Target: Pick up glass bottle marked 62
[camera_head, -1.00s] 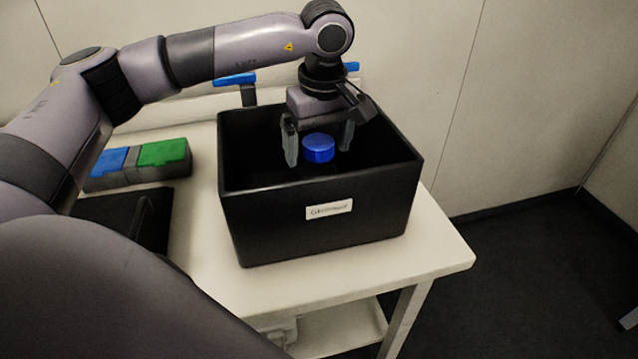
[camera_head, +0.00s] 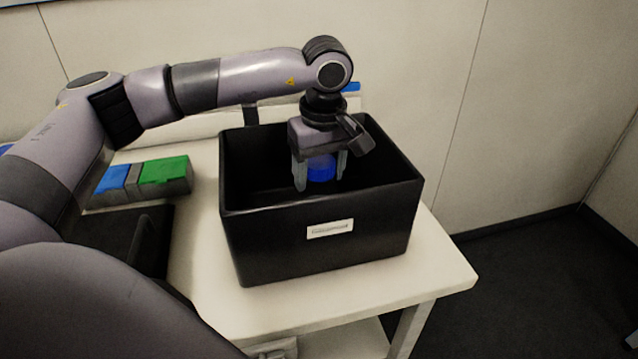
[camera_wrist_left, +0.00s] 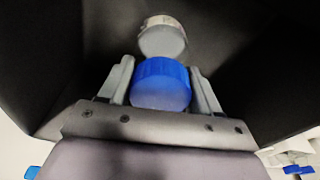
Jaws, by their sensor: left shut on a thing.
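A bottle with a blue cap (camera_head: 321,168) stands inside the black box; the box wall hides its body in the head view. My left gripper (camera_head: 320,182) points down into the box and is shut on the cap, one finger on each side. In the left wrist view the blue cap (camera_wrist_left: 161,84) sits between the two fingers. A greyish rounded form (camera_wrist_left: 163,38) with a pale top shows just beyond the cap; I cannot tell if it is the bottle's body. No number is readable. My right gripper is not in view.
The deep black box (camera_head: 290,248) with a white label stands on a white table (camera_head: 215,300). A rack with blue and green lids (camera_head: 163,170) and a dark flat item (camera_head: 115,240) lie left of it. A wall is close behind.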

